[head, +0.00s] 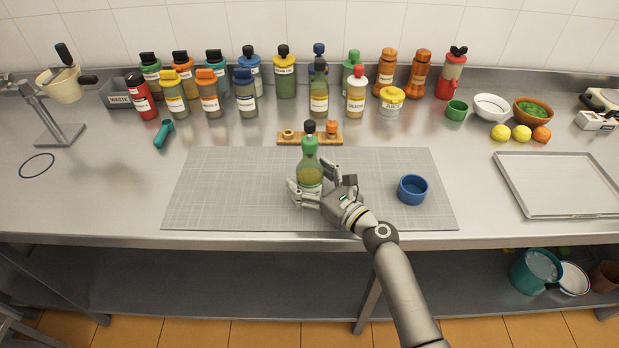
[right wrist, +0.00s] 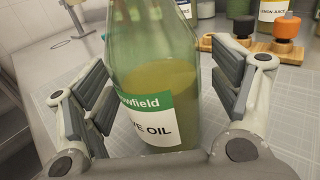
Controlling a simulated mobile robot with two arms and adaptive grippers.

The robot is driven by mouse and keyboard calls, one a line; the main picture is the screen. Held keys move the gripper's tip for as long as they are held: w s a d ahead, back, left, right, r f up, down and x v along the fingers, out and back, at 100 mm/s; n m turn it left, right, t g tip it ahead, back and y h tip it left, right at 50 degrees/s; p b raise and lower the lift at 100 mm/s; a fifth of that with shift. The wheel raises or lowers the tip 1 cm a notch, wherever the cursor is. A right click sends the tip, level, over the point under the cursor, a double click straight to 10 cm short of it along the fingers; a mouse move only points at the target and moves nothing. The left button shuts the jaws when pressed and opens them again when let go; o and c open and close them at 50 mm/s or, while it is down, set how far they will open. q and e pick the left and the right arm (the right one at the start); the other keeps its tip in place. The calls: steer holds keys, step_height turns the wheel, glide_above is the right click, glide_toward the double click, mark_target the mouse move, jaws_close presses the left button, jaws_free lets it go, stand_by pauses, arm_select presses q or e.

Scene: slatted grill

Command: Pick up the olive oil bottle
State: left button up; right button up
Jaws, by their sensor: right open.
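The olive oil bottle (head: 309,165) is green glass with a green collar and a dark stopper. It stands upright on the grey gridded mat (head: 235,185). In the right wrist view the bottle (right wrist: 155,75) fills the middle, and its label reads "OIL". My right gripper (head: 311,184) is open around the lower part of the bottle, one finger on each side. In the right wrist view the gripper's (right wrist: 165,100) right pad shows a gap to the glass; the left pad is close to it, contact unclear. My left gripper is not in view.
A small wooden stand (head: 291,138) with two small pieces is just behind the bottle. A blue bowl (head: 413,190) sits on the mat to the right. Several sauce bottles line the back wall. An empty metal tray (head: 557,185) lies at right. The mat's left side is clear.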

steer(key=shift+c, duration=0.4)
steer(key=c, duration=1.2)
steer(key=shift+r, duration=0.15)
steer(key=shift+c, duration=0.6)
